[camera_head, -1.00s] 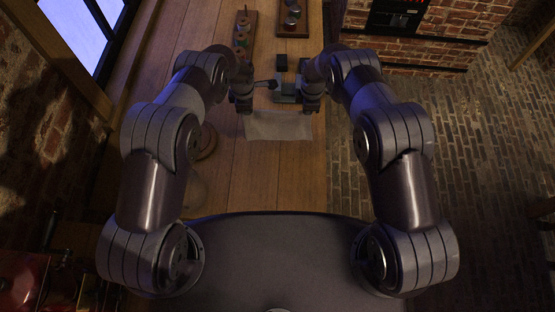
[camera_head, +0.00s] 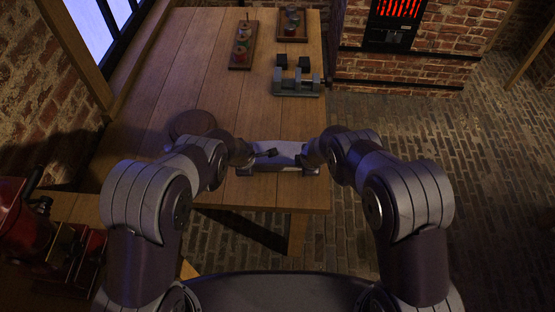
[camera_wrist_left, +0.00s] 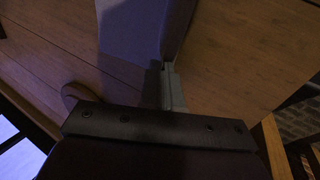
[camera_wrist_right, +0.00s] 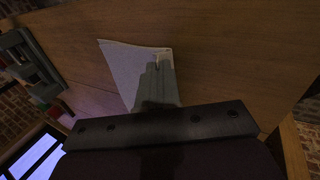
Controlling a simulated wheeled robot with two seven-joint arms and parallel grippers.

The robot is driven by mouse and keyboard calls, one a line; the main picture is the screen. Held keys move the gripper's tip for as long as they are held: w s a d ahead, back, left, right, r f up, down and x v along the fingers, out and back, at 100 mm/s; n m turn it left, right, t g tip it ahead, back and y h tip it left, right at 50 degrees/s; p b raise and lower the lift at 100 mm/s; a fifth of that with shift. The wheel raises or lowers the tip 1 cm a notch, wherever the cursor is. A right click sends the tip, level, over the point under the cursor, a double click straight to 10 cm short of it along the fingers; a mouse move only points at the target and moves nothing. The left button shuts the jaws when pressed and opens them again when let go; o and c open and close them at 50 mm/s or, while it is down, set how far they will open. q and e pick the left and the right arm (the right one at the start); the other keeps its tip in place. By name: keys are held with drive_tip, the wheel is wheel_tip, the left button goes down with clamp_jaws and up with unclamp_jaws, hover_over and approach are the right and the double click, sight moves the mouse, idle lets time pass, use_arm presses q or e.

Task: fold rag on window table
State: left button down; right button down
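The pale grey rag (camera_head: 285,150) lies near the front edge of the wooden window table (camera_head: 240,190), between my two grippers. My left gripper (camera_head: 244,170) is at its left near corner and my right gripper (camera_head: 308,168) at its right near corner. In the left wrist view the rag (camera_wrist_left: 130,35) reaches the fingertips, with one part curving up beside them. The pinched cloth is mostly hidden by the fingers.
A round wooden plate (camera_head: 192,123) is left of the rag. A grey rack (camera_head: 297,86) and two wooden trays with jars (camera_head: 242,47) (camera_head: 292,27) stand farther back. A brick structure (camera_head: 405,65) is right of the table. The table middle is clear.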

use_arm(q)
drive_tip(key=shift+s+f, duration=0.1)
drive_tip(key=shift+s, duration=0.15)
use_arm(e)
drive_tip(key=shift+s+f, duration=0.1)
drive_tip(key=shift+s, duration=0.15)
use_arm(q)
drive_tip(key=shift+w, duration=0.1)
use_arm(e)
drive_tip(key=shift+w, duration=0.1)
use_arm(q)
drive_tip(key=c, duration=1)
unclamp_jaws()
drive_tip(key=shift+f, duration=0.1)
use_arm(e)
drive_tip(key=c, duration=1)
unclamp_jaws()
drive_tip(key=shift+f, duration=0.1)
